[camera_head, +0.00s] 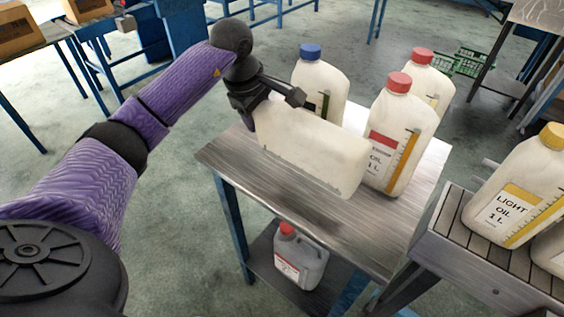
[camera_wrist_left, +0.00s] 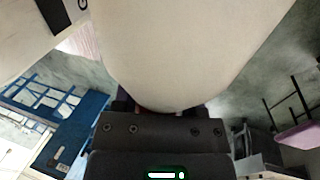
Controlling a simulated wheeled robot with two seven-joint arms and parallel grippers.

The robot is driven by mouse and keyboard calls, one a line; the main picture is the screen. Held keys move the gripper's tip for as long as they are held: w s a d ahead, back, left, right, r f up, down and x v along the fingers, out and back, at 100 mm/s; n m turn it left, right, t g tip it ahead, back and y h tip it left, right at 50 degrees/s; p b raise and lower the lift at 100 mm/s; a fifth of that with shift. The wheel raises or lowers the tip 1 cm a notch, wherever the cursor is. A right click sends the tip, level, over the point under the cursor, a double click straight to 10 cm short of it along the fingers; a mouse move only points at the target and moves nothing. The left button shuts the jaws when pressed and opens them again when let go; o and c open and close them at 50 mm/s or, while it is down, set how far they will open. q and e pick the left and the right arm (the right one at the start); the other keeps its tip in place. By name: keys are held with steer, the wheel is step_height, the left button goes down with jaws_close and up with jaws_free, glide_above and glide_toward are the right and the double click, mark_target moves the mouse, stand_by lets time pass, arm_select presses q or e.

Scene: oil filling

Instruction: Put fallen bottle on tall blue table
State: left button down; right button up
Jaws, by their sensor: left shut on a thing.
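My left gripper (camera_head: 262,97) is shut on a cream-white bottle (camera_head: 312,150), at the bottle's upper left end. The bottle is tilted on its side over the metal top of the tall blue-legged table (camera_head: 290,207). I cannot tell whether its lower side touches the top. Its cap is hidden by the gripper. In the left wrist view the bottle (camera_wrist_left: 190,45) fills the upper middle, close against the gripper (camera_wrist_left: 165,108). My right gripper is not in view.
Upright on the same table stand a blue-capped bottle (camera_head: 320,80) and two red-capped bottles (camera_head: 405,125) (camera_head: 430,80), close behind and right of the held one. A grey bottle (camera_head: 300,262) is on the lower shelf. A roller conveyor (camera_head: 470,250) with yellow-capped bottles (camera_head: 515,195) is at right.

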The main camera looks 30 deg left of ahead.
arm_select(q)
step_height(320, 180, down, 6)
steer(key=shift+f+b, duration=0.1)
steer(key=shift+b, duration=0.3)
steer(key=shift+f, duration=0.2)
steer(key=shift+c, duration=0.8)
jaws_free()
steer(key=shift+r, duration=0.1)
steer(key=shift+r, duration=0.35)
steer(key=p+v, duration=0.2)
steer(key=v, duration=0.9)
steer(key=shift+r, duration=0.3)
steer(key=shift+s, duration=0.15)
